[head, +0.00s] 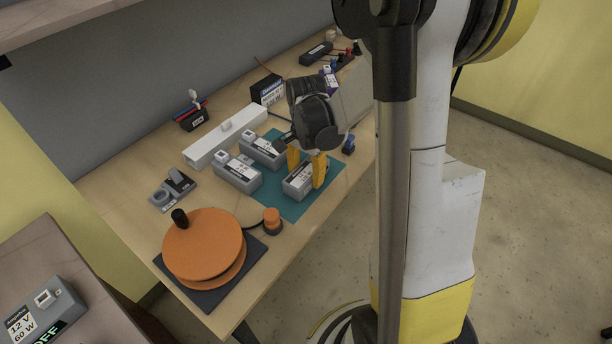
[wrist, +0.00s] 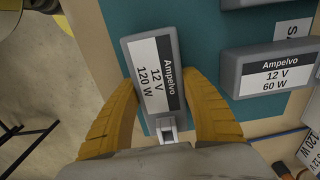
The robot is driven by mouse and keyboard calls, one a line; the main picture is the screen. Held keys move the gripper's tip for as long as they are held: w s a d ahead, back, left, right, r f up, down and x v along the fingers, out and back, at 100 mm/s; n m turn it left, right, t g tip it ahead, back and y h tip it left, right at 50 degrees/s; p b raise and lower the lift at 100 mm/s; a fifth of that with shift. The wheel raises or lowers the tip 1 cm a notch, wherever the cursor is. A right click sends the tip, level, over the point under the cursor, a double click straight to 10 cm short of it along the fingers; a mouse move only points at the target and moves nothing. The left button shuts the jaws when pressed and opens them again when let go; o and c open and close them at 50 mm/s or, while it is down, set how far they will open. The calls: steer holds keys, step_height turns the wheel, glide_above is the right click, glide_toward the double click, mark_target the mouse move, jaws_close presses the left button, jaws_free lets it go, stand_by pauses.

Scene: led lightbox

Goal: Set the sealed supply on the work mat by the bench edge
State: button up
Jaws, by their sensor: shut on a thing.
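My gripper (head: 306,171) has its yellow fingers shut on the long sides of a grey supply (head: 298,184). In the wrist view this supply (wrist: 152,72) has a white label reading Ampelvo, 12 V, 120 W, and a pale connector at its near end. It is over the front part of the teal work mat (head: 291,208), by the bench edge; I cannot tell whether it touches the mat. Two more grey supplies, one at left (head: 238,174) and one behind (head: 264,149), lie on the mat. In the wrist view the neighbour (wrist: 270,70) reads Ampelvo, 12 V, 60 W.
A long white box (head: 225,137) lies behind the mat. An orange round turntable (head: 204,247) stands at the bench's near end, with an orange button (head: 271,217) beside it. Another supply (head: 45,305) sits on a side table. The mat's front left is bare.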

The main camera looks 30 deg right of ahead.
mark_target(306, 171)
steer(key=shift+f, duration=0.1)
steer(key=o, duration=1.4)
steer(key=shift+c, duration=0.2)
step_height(306, 171, up, 12)
steer(key=p, duration=0.4)
steer(key=s+a+r+n+t, duration=0.7)
steer(key=s+a+r+n, duration=0.2)
steer(key=a+n, duration=0.4)
steer(key=shift+s+a+n, duration=0.25)
steer(key=shift+s+n, duration=0.25)
steer(key=shift+s, duration=0.4)
